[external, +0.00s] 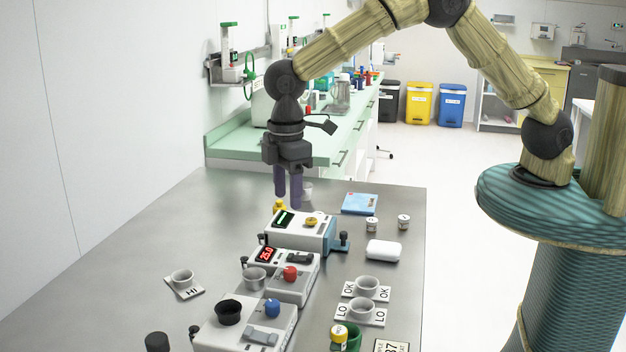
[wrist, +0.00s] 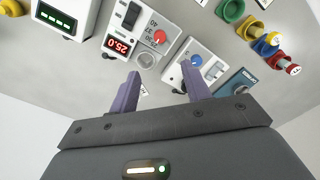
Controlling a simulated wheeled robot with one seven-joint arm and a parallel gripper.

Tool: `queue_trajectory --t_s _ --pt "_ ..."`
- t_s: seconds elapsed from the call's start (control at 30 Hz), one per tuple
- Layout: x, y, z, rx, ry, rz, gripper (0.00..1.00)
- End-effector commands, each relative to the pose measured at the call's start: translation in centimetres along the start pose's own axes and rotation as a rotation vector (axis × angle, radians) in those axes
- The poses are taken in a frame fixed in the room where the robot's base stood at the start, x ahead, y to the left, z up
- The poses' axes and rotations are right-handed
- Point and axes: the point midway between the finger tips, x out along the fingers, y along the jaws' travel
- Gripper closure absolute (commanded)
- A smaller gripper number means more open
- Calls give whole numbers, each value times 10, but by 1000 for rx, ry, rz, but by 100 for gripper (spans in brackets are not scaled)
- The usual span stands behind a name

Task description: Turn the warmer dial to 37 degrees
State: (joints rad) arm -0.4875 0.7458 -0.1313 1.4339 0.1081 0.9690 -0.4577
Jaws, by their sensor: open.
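The warmer (external: 287,292) is a pale box in the middle of the row of devices on the grey table. It has a red dial (external: 291,272), a lit display (external: 266,254) reading 25.0, a black switch and a metal cup well. The red dial also shows in the wrist view (wrist: 159,37), with scale numbers beside it. The mark it points to is too small to read. My gripper (external: 288,202) points down with two purple fingers, apart and empty. It is above the far end of the row, beyond the warmer and not touching the dial.
A box with a yellow knob (external: 311,221) stands just beyond the warmer, a box with a blue knob (external: 272,308) on the near side. Cups on OK and LO cards (external: 371,290), a white case (external: 383,250) and small jars lie right. The table's left part is mostly clear.

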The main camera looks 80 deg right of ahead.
Motion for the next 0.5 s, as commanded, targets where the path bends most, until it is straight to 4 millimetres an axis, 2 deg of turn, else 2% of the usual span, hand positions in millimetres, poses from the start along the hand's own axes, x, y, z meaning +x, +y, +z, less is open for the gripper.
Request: queue_trajectory --t_s 0.17,0.5 --pt "12 0 0 1 -3 -1 52" --pt "68 0 1 1 -4 0 52"
